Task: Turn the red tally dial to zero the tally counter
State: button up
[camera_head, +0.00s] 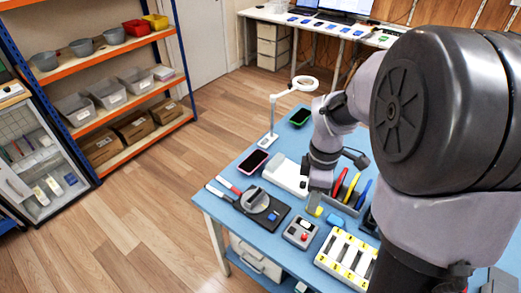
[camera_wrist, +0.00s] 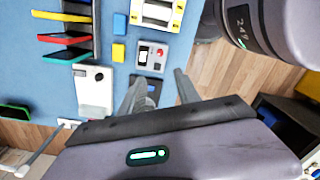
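The tally counter (camera_head: 294,230) is a small grey box on the blue table near its front edge, with a light window on top. Its red dial (camera_head: 304,237) shows on the near side. In the wrist view the counter (camera_wrist: 143,57) and red dial (camera_wrist: 160,52) lie just beyond my fingertips. My gripper (camera_wrist: 158,74) is open, its two grey fingers apart with nothing held between them. In the head view my gripper (camera_head: 318,188) hangs above the table, behind the counter and apart from it.
A yellow block (camera_wrist: 118,52) and blue block (camera_wrist: 119,22) lie near the counter. A yellow-and-white slotted tray (camera_head: 325,262) is to its right, and a black mat (camera_head: 276,222) with a round grey device to its left. A rack (camera_head: 341,208) of coloured plates and a lamp (camera_head: 273,115) stand farther back.

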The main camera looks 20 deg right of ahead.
aim_at(305, 235)
jog(key=shift+n, duration=0.3)
jog(key=f+b, duration=0.2)
jog(key=f, duration=0.4)
jog(key=f+b, duration=0.3)
jog(key=f, duration=0.3)
jog(key=f+b, duration=0.3)
jog(key=f, duration=0.3)
jog(key=shift+s, duration=0.3)
grip_shut()
